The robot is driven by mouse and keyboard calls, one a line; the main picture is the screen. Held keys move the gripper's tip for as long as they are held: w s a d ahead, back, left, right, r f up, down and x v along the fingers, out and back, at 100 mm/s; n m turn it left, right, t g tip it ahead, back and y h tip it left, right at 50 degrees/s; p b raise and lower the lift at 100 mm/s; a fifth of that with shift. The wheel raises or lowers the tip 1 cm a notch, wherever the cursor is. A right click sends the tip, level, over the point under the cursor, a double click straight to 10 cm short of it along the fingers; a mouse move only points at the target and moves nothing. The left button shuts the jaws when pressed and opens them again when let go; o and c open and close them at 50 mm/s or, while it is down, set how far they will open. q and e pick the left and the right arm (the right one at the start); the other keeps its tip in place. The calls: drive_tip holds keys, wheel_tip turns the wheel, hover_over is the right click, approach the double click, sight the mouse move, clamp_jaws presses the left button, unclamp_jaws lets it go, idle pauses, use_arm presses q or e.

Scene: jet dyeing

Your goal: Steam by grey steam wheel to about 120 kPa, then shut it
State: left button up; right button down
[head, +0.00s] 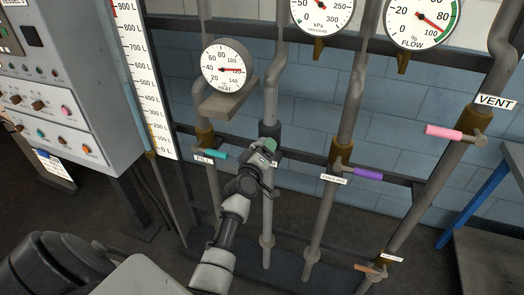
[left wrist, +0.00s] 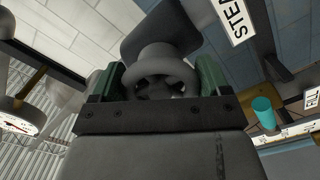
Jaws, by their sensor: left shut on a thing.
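The grey steam wheel (left wrist: 163,72) sits between the green-padded jaws of my left gripper (left wrist: 155,82) in the left wrist view. The jaws are shut on it. In the head view my left gripper (head: 264,155) is at the steam pipe and hides most of the wheel. A label starting "STE" (left wrist: 232,14) is beside the wheel. My right gripper is not in view.
The teal fill handle (head: 216,154) is just left of my left gripper. A purple handle (head: 368,174) and pink vent handle (head: 443,132) are to the right. The heat gauge (head: 225,66) is above left, the flow gauge (head: 420,18) above right. A control cabinet (head: 60,90) stands left.

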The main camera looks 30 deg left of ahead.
use_arm(q)
drive_tip(key=shift+n, duration=1.1)
drive_tip(key=o, duration=0.9)
drive_tip(key=b+v, duration=0.1)
drive_tip(key=v, duration=1)
drive_tip(key=shift+a, duration=0.1)
drive_tip(key=shift+w, duration=0.1)
